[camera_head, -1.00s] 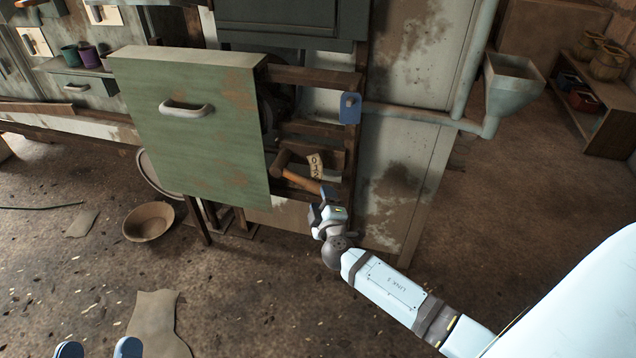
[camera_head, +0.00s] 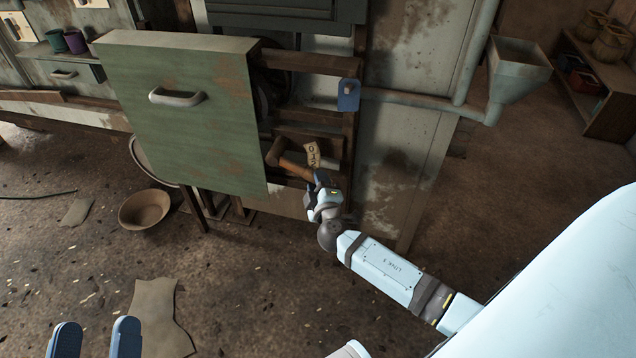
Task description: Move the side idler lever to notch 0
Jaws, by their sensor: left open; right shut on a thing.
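The side idler lever (camera_head: 296,169) is an orange-brown handle running down to the right from a brown hub, inside the open frame right of the green panel. A pale notch plate (camera_head: 312,153) with dark numbers stands just above the handle. Which notch the lever sits at is too small to tell. My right gripper (camera_head: 318,182) is shut on the lever's outer end and hides that end. My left gripper (camera_head: 95,338) is open and empty at the bottom left, well away from the lever; only its two blue fingers show.
The green panel (camera_head: 180,112) with a white handle stands directly left of the lever. A blue tag-like part (camera_head: 348,95) hangs on the frame above right. A bowl (camera_head: 145,208) and a torn sheet (camera_head: 158,315) lie on the floor. A grey funnel (camera_head: 518,70) stands at right.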

